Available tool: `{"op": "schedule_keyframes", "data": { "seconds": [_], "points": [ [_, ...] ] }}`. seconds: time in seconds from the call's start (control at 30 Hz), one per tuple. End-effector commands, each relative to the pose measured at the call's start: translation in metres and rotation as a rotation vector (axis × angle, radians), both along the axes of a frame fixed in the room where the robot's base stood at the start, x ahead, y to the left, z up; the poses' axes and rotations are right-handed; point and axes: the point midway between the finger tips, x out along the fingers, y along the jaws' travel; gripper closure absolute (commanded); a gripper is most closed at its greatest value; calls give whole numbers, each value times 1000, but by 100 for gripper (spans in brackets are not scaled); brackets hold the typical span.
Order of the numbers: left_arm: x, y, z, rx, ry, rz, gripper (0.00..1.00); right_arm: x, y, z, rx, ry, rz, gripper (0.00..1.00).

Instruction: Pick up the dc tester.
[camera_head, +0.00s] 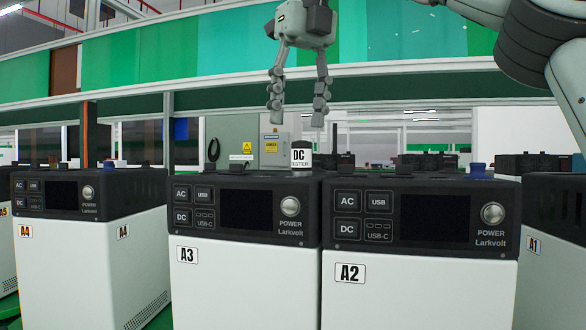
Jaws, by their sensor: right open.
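The DC tester (301,156) is a small white cylinder with a dark cap, lettered "DC TESTER". It stands upright at the top right corner of the power station marked A3 (240,270). My right gripper (297,116) hangs from the top of the view with its fingers pointing down. It is open and empty, above the tester and apart from it in the picture. How far it is from the tester in depth I cannot tell. My left gripper is not in view.
Power station A2 (420,280) stands right beside A3, A4 (90,260) to the left, and part of A1 (546,270) at the right edge. Knobs rise from their tops, including a blue one (479,169) on A2. A green-edged rail (420,82) crosses behind.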

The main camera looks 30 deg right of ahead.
Motion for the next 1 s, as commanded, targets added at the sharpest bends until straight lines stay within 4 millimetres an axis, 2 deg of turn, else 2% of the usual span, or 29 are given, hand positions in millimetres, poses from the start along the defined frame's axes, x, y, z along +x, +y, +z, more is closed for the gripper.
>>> {"op": "schedule_keyframes", "data": {
  "seconds": [0.07, 0.47, 0.8, 1.0],
  "points": [
    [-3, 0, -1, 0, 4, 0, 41, -5, -6, 4, -5, -2, -16, 47],
    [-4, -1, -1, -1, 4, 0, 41, -2, -8, -23, -6, 2, -18, 47],
    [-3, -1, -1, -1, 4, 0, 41, 7, -10, -66, -6, 2, -18, 47],
    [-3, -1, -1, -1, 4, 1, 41, 8, -11, -71, -7, -2, -20, 47]
  ]
}}
